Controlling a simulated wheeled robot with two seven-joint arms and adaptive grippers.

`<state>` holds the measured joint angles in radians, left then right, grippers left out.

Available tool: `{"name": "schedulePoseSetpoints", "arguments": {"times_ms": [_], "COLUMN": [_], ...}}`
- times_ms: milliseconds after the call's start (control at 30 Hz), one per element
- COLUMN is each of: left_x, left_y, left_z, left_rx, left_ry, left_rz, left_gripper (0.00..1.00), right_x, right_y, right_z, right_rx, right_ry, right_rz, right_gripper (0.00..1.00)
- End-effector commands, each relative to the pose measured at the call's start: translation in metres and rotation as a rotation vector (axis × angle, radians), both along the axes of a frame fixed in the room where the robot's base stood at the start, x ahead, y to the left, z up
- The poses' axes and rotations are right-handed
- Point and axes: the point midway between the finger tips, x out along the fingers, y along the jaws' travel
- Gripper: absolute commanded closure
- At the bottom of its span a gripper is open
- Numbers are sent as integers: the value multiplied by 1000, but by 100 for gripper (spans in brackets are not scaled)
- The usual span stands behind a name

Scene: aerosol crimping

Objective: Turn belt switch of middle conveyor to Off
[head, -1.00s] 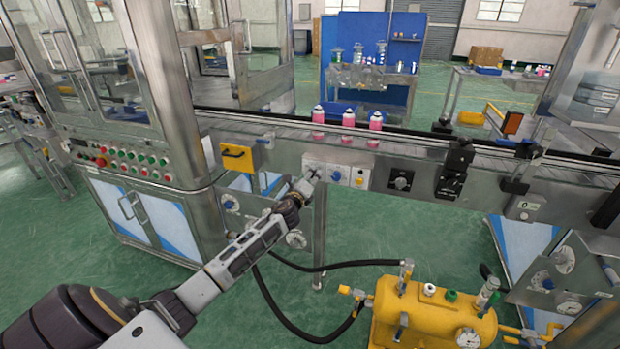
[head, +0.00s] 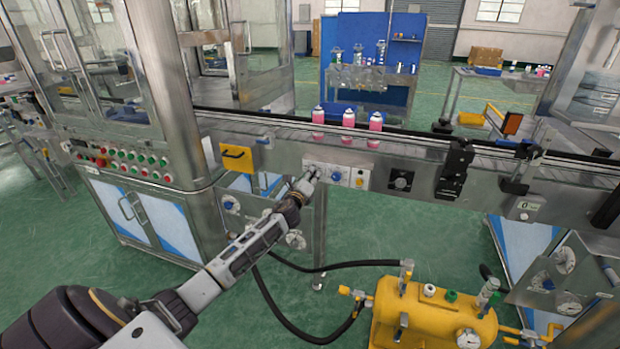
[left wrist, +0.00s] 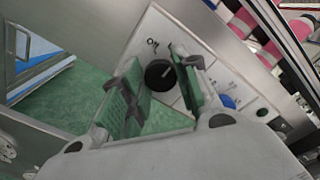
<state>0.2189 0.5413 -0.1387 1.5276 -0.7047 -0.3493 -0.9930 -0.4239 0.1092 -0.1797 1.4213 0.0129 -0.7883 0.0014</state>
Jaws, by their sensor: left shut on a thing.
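The belt switch is a round black knob (left wrist: 159,75) on a white plate on the middle conveyor's side panel. An "ON" marking shows beside it in the left wrist view, and a short light mark shows on the knob. My left gripper (left wrist: 164,88) has its green-padded fingers on either side of the knob and is shut on it. In the head view my left gripper (head: 311,177) reaches the panel at the left end of the switch row and hides the knob. My right gripper is in neither view.
Pink cans (head: 348,128) stand on the conveyor above. A yellow tank (head: 435,312) with black hoses stands on the floor at lower right.

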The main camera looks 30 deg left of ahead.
Motion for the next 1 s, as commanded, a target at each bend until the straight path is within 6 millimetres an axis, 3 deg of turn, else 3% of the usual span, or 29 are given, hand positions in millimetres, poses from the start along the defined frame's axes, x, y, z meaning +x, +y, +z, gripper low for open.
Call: {"name": "schedulePoseSetpoints", "arguments": {"times_ms": [367,1000], "left_x": [0,0], "left_y": [0,1], "left_z": [-1,-2], "left_rx": [-121,-640], "left_ry": [-28,-152], "left_rz": [1,3], "left_gripper": [93,93], "right_x": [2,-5], "right_y": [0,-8], "right_z": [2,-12], "right_rx": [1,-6], "right_ry": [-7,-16], "right_rz": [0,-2], "right_gripper": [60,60]}}
